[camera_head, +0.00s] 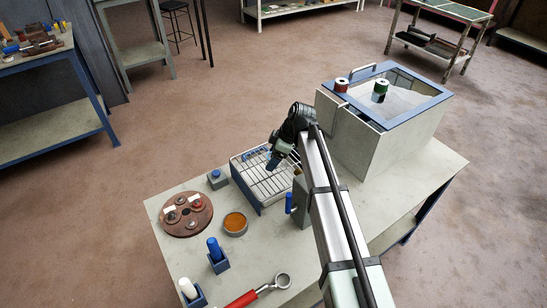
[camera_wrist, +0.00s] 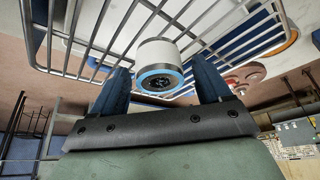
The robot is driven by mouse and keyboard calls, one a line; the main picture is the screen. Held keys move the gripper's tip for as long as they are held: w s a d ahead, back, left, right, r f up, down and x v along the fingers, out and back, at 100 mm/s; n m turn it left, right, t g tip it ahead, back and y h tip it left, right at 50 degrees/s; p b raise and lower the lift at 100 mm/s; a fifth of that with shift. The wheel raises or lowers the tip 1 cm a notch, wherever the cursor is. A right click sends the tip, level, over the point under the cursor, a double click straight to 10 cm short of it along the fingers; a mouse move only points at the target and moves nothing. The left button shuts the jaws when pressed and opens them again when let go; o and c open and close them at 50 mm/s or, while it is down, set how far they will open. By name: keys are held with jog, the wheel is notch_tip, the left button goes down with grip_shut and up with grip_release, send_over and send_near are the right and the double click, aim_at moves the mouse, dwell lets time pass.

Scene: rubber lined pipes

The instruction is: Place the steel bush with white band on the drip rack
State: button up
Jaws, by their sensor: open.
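The steel bush with white band (camera_wrist: 158,56) shows in the wrist view, with a blue ring and a dark bore at its near end. It sits against the wire bars of the drip rack (camera_wrist: 95,48), between the two blue fingers of my gripper (camera_wrist: 162,82). The fingers are open, with a gap on each side of the bush. In the head view my gripper (camera_head: 273,160) is low over the drip rack (camera_head: 262,205), near its middle. The bush cannot be made out there, as the gripper and arm cover that spot.
A blue-framed box (camera_head: 365,140) stands behind right, with a red-banded bush (camera_head: 341,85) and a green-banded bush (camera_head: 379,92) on top. A brown round plate (camera_head: 185,225), an amber dish (camera_head: 235,223), blue holders (camera_head: 218,262) and a red-handled tool (camera_head: 243,299) lie left and front.

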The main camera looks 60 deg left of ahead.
jog(key=v, duration=1.1)
jog(key=shift+r, duration=0.3)
